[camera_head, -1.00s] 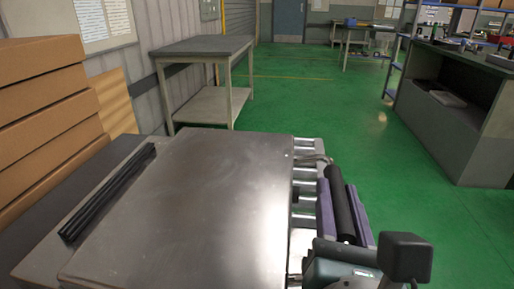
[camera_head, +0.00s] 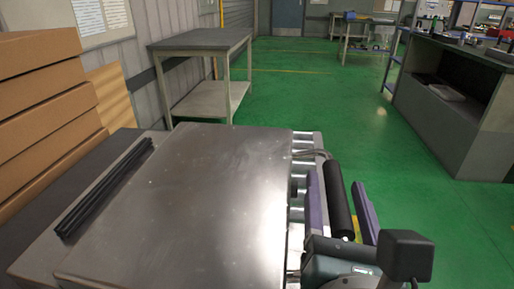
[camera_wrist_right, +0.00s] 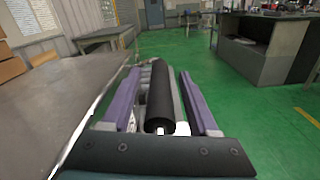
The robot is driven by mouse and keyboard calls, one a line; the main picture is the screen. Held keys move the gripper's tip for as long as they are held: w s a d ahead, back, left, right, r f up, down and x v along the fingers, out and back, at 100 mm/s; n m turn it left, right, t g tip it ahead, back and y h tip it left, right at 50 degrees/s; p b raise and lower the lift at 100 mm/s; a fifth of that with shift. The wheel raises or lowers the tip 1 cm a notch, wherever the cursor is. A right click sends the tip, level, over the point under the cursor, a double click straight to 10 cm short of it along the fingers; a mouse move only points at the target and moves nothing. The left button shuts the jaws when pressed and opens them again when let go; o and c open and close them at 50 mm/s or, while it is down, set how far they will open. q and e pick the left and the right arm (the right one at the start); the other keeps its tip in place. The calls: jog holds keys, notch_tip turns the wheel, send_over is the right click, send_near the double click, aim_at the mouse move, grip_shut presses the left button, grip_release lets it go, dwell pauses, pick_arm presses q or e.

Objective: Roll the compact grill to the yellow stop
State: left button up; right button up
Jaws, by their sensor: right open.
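The grill (camera_head: 190,195) is a wide, flat, shiny metal body filling the lower middle of the head view. Its edge also shows at left in the wrist view (camera_wrist_right: 55,95). A black cylindrical handle (camera_head: 338,200) runs along its right side, with a bent silver rod at its far end. My right gripper (camera_head: 340,197) is open, with one purple finger on each side of the handle. The wrist view shows the handle (camera_wrist_right: 160,97) between the fingers, with gaps on both sides. I cannot make out the yellow stop for certain. My left gripper is not in view.
Silver rollers (camera_head: 307,143) show beside the grill's right edge. A black bar (camera_head: 105,188) lies at its left. Stacked brown boxes (camera_head: 40,100) stand at left. A grey table (camera_head: 200,42) stands behind, a dark counter (camera_head: 450,110) at right. Green floor between them is clear.

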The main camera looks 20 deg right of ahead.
jog(key=v, duration=1)
jog(key=shift+a, duration=0.1)
